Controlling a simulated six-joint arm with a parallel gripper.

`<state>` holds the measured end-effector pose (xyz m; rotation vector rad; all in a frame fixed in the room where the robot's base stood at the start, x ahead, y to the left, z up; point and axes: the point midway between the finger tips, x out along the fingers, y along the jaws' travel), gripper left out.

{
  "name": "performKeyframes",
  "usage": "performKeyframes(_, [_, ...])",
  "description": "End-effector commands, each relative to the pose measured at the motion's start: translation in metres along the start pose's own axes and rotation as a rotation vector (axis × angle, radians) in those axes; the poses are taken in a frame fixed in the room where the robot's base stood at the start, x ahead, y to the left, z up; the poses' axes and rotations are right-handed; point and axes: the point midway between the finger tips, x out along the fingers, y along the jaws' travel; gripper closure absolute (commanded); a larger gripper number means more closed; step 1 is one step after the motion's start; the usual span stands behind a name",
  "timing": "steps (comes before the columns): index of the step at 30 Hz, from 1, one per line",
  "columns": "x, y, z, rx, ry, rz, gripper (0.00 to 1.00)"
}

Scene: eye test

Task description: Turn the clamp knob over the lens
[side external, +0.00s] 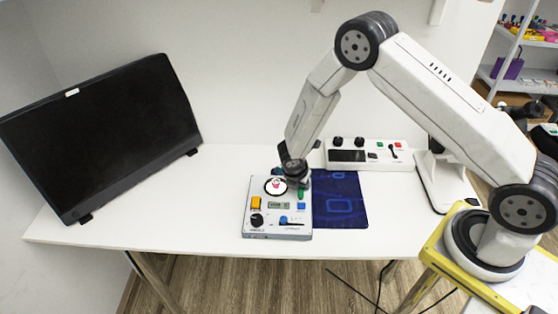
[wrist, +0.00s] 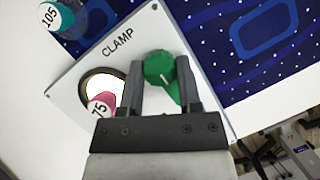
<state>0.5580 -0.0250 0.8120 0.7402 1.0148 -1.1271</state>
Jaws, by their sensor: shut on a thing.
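The green clamp knob (wrist: 158,68) stands on the white panel beside the printed word CLAMP in the wrist view. It sits between the two fingers of my gripper (wrist: 161,80), which is shut on it. A part of the knob extends down toward the right finger. Left of the knob is a round, dark-rimmed white opening (wrist: 102,84). A pink piece marked 75 (wrist: 101,105), perhaps the lens, overlaps its lower edge. In the side view my gripper (side external: 297,180) reaches down at the back right of the device (side external: 276,237), partly hiding the knob.
The device also carries an orange switch (side external: 256,202), a black knob (side external: 257,220) and a blue slider (side external: 284,221). A teal piece marked 105 (wrist: 52,18) is near the panel's corner. A blue mat (side external: 345,205), control box (side external: 372,166) and dark screen (side external: 105,130) surround free table.

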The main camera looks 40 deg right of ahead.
Motion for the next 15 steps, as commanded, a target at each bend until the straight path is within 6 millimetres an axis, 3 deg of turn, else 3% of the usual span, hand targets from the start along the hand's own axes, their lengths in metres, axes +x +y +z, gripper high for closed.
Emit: performKeyframes(15, [-0.0002, 0.001, 0.0002, 0.111, -0.002, -0.045, 1.0])
